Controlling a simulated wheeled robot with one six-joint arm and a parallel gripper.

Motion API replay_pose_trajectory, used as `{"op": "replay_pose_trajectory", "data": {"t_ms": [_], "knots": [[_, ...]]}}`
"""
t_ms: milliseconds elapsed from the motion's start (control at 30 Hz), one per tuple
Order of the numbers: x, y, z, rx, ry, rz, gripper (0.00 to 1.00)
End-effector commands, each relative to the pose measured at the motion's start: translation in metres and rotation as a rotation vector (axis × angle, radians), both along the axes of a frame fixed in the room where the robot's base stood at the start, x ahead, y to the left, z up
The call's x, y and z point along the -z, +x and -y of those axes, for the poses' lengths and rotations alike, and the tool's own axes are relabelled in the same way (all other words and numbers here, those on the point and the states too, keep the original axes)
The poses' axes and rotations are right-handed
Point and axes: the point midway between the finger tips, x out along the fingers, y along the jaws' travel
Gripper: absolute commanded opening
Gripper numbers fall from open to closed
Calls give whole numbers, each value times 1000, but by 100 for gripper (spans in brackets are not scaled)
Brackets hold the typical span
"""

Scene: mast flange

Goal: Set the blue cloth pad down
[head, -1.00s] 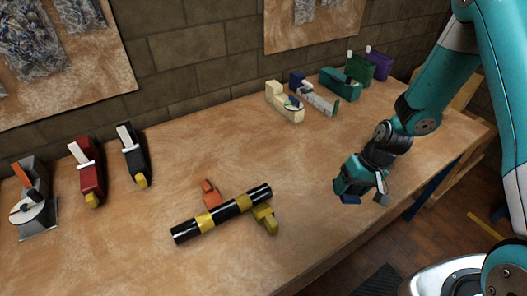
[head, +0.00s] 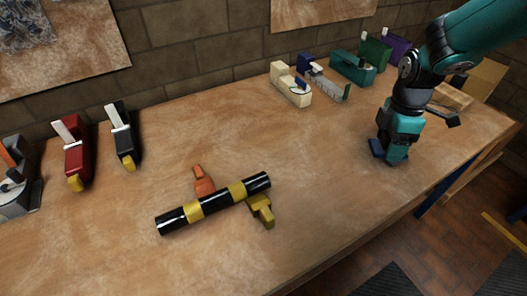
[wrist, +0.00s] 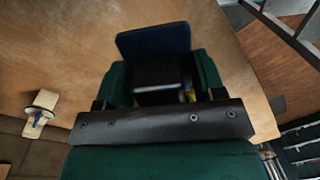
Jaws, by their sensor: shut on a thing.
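The blue cloth pad (wrist: 153,39) shows in the wrist view, held at the end of my gripper (wrist: 158,80). Its blue edge also shows in the head view (head: 376,148), at the left side of the fingers. My gripper in the head view (head: 391,152) points down over the right part of the wooden bench. It is shut on the pad, low over the bench top. I cannot tell whether the pad touches the wood.
A black-and-yellow striped bar (head: 214,204) lies by an orange piece (head: 203,182) and a yellow piece (head: 261,209). Clamp-like tools, one cream (head: 290,85) and one teal (head: 352,68), stand along the wall. The bench middle (head: 320,150) is clear; its front edge runs right of my gripper.

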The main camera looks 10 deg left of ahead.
Motion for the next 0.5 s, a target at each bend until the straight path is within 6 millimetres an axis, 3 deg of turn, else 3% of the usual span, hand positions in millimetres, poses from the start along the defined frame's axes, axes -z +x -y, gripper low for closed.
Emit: {"op": "replay_pose_trajectory", "data": {"t_ms": [100, 200, 333, 500], "knots": [[-16, 6, -19, -284, 7, 48, 44], [-29, 7, -29, -452, 17, 70, 44], [-39, 7, -36, -569, 27, 84, 44], [-41, 7, -37, -595, 29, 86, 44]]}}
